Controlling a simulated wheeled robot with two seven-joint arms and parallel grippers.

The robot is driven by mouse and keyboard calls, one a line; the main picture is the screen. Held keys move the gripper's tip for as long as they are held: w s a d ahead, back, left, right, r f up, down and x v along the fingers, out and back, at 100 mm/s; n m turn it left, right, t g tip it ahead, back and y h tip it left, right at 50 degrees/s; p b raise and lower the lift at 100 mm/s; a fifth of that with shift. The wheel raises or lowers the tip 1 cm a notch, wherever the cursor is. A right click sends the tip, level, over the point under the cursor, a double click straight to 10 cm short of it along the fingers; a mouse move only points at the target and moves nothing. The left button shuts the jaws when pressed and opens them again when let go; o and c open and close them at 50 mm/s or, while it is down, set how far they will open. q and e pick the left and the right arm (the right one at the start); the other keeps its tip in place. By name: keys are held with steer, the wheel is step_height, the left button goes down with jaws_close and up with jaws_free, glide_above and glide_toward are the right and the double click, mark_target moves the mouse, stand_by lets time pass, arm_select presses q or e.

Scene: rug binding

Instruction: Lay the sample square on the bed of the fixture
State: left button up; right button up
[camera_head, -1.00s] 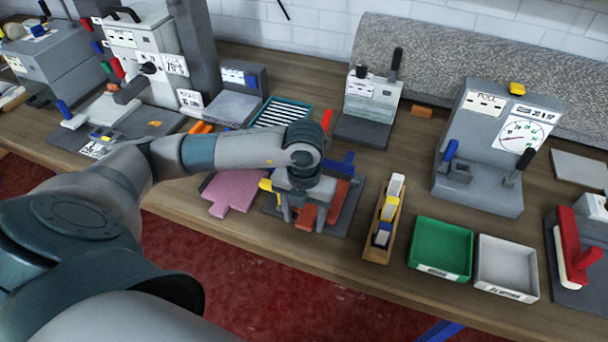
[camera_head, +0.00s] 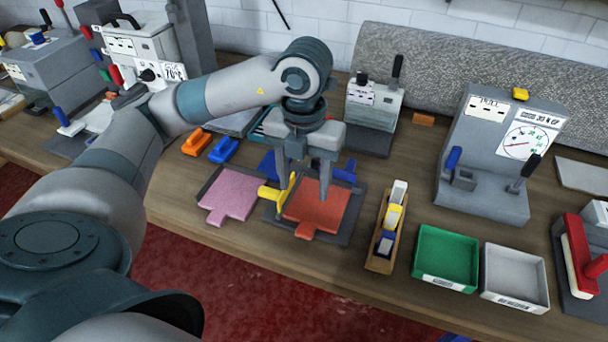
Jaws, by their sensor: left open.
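A red-orange sample square (camera_head: 318,208) with a short tab at its front lies flat on the dark bed of the fixture (camera_head: 345,228). A yellow lever (camera_head: 278,192) stands at the bed's left edge, and blue parts (camera_head: 343,172) sit at its back. My left gripper (camera_head: 303,188) is open and empty, pointing down above the back part of the red-orange square, with a finger to each side. It hides part of the fixture's back. A pink square (camera_head: 232,192) with a similar tab lies on a dark tray left of the fixture. My right gripper is not in view.
A wooden rack (camera_head: 378,262) with small blocks stands right of the fixture. Beyond it are a green tray (camera_head: 443,277) and a white tray (camera_head: 514,298). A grey gauge machine (camera_head: 488,150) stands behind them. Orange (camera_head: 196,141) and blue clips (camera_head: 224,149) lie behind the pink square.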

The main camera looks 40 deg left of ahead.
arm_select(q)
steer(key=shift+r, duration=0.9)
stand_by(0.7)
